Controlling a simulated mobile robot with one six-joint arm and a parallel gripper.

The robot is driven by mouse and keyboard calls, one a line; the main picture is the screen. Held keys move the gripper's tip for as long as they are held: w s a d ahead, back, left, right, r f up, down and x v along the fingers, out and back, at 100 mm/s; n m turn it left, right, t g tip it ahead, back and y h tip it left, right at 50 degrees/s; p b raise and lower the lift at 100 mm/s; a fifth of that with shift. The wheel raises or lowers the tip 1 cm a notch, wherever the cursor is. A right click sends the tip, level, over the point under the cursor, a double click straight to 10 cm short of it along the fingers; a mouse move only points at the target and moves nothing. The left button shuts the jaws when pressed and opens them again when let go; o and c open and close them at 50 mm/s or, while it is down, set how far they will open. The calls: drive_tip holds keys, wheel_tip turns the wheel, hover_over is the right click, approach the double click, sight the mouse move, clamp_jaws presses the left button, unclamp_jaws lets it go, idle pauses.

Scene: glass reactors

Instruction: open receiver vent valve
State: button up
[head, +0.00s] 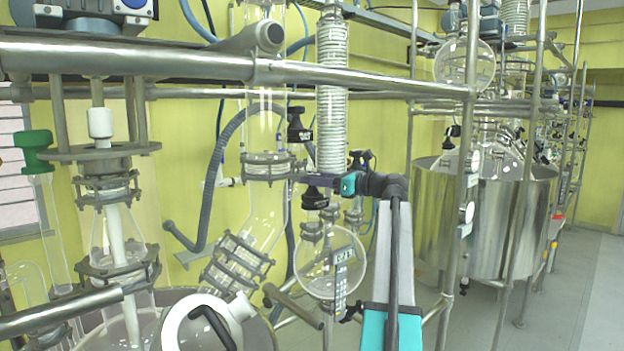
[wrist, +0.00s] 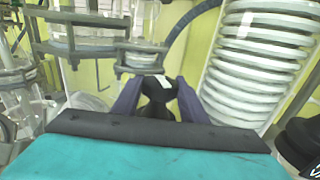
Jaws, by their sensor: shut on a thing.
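My gripper (head: 312,181) reaches in from the right at the foot of the coil condenser. Its purple fingers are shut on a black valve knob (head: 316,198), just above the round glass receiver (head: 314,275). In the wrist view the two fingers (wrist: 158,98) stand on either side of the black knob (wrist: 155,88), which has a pale mark on top. The fingers and the gripper body hide part of the knob and its stem. I cannot read how far the valve is turned.
Another black knob (head: 298,128) sits higher, left of the coil condenser (head: 331,90). The condenser also stands close on the right in the wrist view (wrist: 255,60). Steel rails (head: 370,83) cross above my arm. A steel vessel (head: 510,220) stands right; open floor lies beyond.

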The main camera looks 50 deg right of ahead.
drive_tip(key=shift+d+r+n+g+y, duration=0.15)
drive_tip(key=shift+n+g+y, duration=0.15)
drive_tip(key=shift+n+y, duration=0.35)
drive_tip(key=shift+y, duration=0.55)
drive_tip(key=o, duration=0.9)
drive_tip(key=shift+c, duration=0.2)
drive_tip(key=shift+a+h+p, duration=0.25)
drive_tip(key=shift+h+p, duration=0.15)
drive_tip(key=shift+p, duration=0.25)
drive_tip(key=shift+s+m+t+h+p, duration=0.1)
drive_tip(key=shift+m+t+h+p, duration=0.4)
drive_tip(key=shift+m+h+p, duration=0.6)
drive_tip(key=shift+f+m+h+b, duration=0.1)
drive_tip(key=shift+m+h+b, duration=0.1)
drive_tip(key=shift+m+h, duration=1.4)
drive_tip(key=shift+f+m+h+b, duration=0.15)
drive_tip(key=shift+m+h, duration=0.6)
drive_tip(key=shift+h, duration=1.65)
drive_tip(key=shift+d+r+m+h, duration=0.1)
drive_tip(key=shift+m+h, duration=0.6)
drive_tip(key=shift+h, duration=0.2)
